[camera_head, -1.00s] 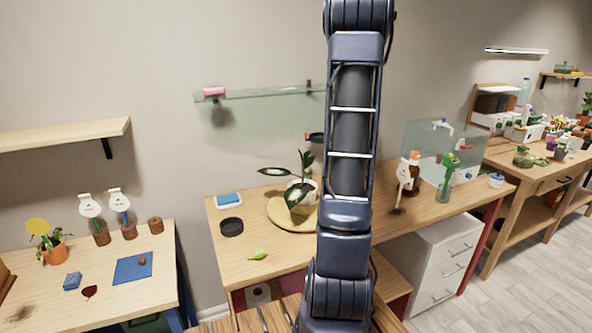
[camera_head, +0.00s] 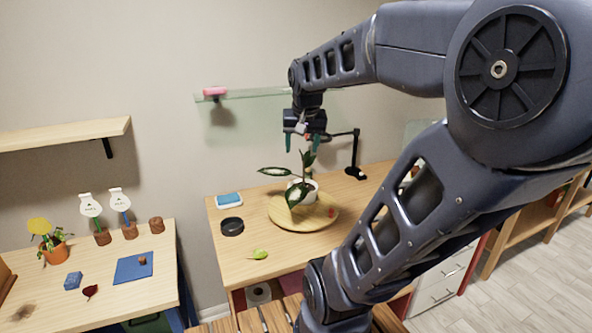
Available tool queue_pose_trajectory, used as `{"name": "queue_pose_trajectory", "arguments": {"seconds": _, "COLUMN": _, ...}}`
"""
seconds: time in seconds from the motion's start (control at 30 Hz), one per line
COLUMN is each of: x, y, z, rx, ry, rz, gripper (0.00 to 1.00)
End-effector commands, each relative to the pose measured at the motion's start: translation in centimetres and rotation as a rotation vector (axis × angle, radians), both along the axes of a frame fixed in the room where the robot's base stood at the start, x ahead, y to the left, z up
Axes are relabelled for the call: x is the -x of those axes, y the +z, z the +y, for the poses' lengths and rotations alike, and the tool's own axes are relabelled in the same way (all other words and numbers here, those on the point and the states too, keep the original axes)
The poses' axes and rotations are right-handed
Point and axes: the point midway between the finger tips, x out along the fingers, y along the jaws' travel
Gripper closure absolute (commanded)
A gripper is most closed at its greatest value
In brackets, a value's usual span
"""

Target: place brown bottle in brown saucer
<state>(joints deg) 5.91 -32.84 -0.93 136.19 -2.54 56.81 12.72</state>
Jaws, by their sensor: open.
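The brown bottle stood at the right part of the middle table a second ago; my arm now covers that spot, and I cannot make it out clearly. No clearly brown saucer shows. A dark, almost black, shallow round dish (camera_head: 232,227) lies on the left part of the middle table and appears empty. A round wooden board (camera_head: 283,220) lies right of it, under a potted plant. My gripper (camera_head: 303,142) is open and empty, pointing down above the plant, with its teal fingertips apart.
The plant (camera_head: 301,190) stands close below my gripper. A black lamp (camera_head: 355,160) stands to its right, and a glass shelf (camera_head: 255,94) is on the wall behind.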

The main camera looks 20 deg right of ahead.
Motion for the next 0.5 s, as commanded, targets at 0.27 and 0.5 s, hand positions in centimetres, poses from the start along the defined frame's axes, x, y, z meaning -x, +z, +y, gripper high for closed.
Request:
{"name": "queue_pose_trajectory", "arguments": {"seconds": 0.27, "x": 5.7, "y": -3.2, "z": 4.0, "rx": 0.042, "ry": 0.262, "rz": -0.041, "gripper": 0.41}}
{"name": "queue_pose_trajectory", "arguments": {"seconds": 0.5, "x": 6.8, "y": -4.0, "z": 4.6, "rx": 0.052, "ry": 0.318, "rz": -0.048, "gripper": 0.41}}
